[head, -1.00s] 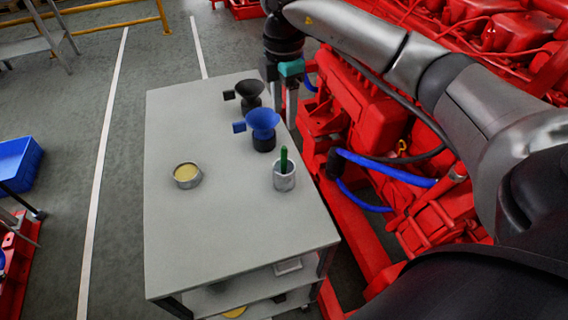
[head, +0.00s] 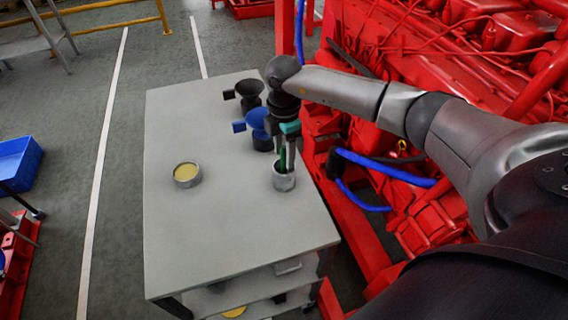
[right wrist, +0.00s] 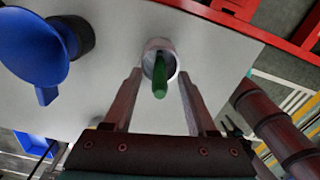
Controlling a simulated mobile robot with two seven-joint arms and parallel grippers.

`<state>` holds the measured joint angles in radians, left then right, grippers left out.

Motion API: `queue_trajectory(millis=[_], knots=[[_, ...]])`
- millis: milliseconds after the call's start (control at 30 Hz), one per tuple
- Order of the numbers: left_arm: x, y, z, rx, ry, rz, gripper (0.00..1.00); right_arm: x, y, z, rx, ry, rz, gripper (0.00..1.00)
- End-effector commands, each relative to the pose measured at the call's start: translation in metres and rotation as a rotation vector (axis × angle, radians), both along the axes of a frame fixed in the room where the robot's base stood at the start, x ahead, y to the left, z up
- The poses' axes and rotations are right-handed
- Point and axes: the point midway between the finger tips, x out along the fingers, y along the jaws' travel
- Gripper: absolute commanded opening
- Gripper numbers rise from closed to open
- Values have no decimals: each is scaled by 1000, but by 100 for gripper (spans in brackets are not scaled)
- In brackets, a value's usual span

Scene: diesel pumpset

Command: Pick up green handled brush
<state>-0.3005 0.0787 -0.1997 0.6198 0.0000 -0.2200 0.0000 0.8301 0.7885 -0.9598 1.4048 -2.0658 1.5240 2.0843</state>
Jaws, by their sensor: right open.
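The green handled brush (head: 282,160) stands handle up in a small grey cup (head: 284,181) near the right edge of the cart top. Its lower end is hidden inside the cup. My right gripper (head: 287,160) points down right at the handle, partly covering it in the head view. In the right wrist view the green handle (right wrist: 159,76) rises from the cup (right wrist: 158,47) between the two spread fingers of my right gripper (right wrist: 162,82), with a gap on both sides. My left gripper is not in view.
A blue funnel (head: 258,125) and a black funnel (head: 250,92) stand behind the cup on the grey cart (head: 215,225). A round tin with yellow content (head: 187,174) is at left. The red engine (head: 400,220) borders the cart's right side. The cart's front is clear.

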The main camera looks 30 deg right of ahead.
Motion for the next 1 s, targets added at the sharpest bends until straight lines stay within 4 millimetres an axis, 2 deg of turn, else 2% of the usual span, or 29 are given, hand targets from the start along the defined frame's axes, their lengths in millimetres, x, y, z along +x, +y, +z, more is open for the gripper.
queue_trajectory(millis=[200,700,1000], knots=[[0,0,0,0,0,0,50,0,0,-1,0,-1,0,57],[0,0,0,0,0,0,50,0,0,0,1,-1,0,1],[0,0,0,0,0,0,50,0,0,0,1,-1,0,0]])
